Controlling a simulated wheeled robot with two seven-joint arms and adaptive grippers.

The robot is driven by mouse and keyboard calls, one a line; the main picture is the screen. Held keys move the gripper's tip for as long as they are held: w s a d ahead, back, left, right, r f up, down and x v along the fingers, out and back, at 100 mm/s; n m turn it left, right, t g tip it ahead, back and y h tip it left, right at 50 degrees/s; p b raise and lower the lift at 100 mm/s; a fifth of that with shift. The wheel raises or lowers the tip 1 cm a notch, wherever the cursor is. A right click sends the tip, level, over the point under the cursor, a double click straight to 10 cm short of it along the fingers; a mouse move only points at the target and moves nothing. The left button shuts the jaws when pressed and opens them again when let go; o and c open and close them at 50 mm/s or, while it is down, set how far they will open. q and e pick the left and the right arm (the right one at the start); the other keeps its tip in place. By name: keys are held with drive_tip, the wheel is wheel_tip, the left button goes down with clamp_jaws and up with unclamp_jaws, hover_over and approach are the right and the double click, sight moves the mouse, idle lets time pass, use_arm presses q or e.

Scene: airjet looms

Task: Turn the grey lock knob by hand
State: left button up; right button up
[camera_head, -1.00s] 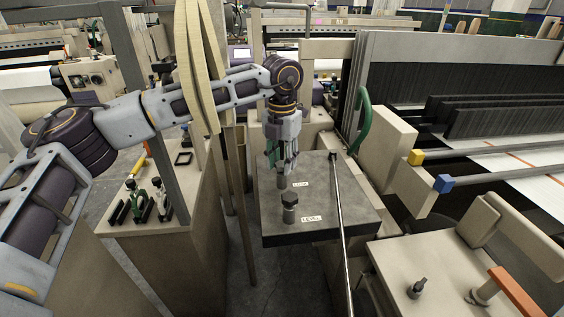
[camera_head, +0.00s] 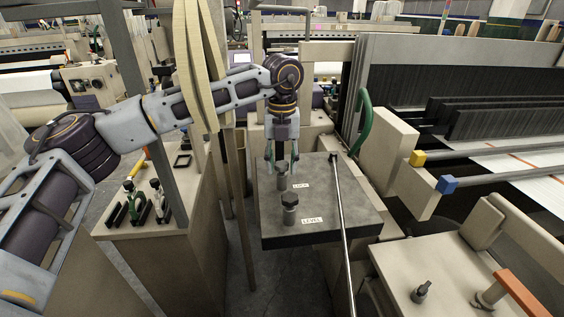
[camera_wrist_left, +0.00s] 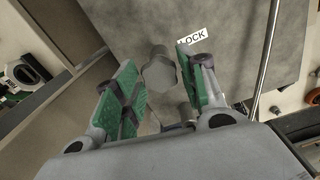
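The grey lock knob (camera_head: 282,182) stands upright on the dark plate (camera_head: 350,217) beside the "LOCK" label (camera_head: 301,186). My left gripper (camera_head: 282,168) points down over it, its green-padded fingers apart on either side of the knob's top. In the left wrist view the lobed knob (camera_wrist_left: 160,72) shows between the two open fingers (camera_wrist_left: 160,90), with visible gaps; I see no contact. A second knob, the level knob (camera_head: 289,207), stands nearer the camera by the "LEVEL" label (camera_head: 311,221). My right gripper is out of view.
A thin metal rod (camera_head: 342,215) crosses the plate right of the knobs. Cream upright strips (camera_head: 196,70) stand beside my left arm. A cabinet with small clamps (camera_head: 160,200) is at the left.

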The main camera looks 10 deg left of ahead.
use_arm(q)
drive_tip(key=shift+o, duration=0.6)
drive_tip(key=shift+r, duration=0.15)
drive_tip(key=shift+r+p, duration=1.7)
drive_tip(key=shift+r, duration=1.2)
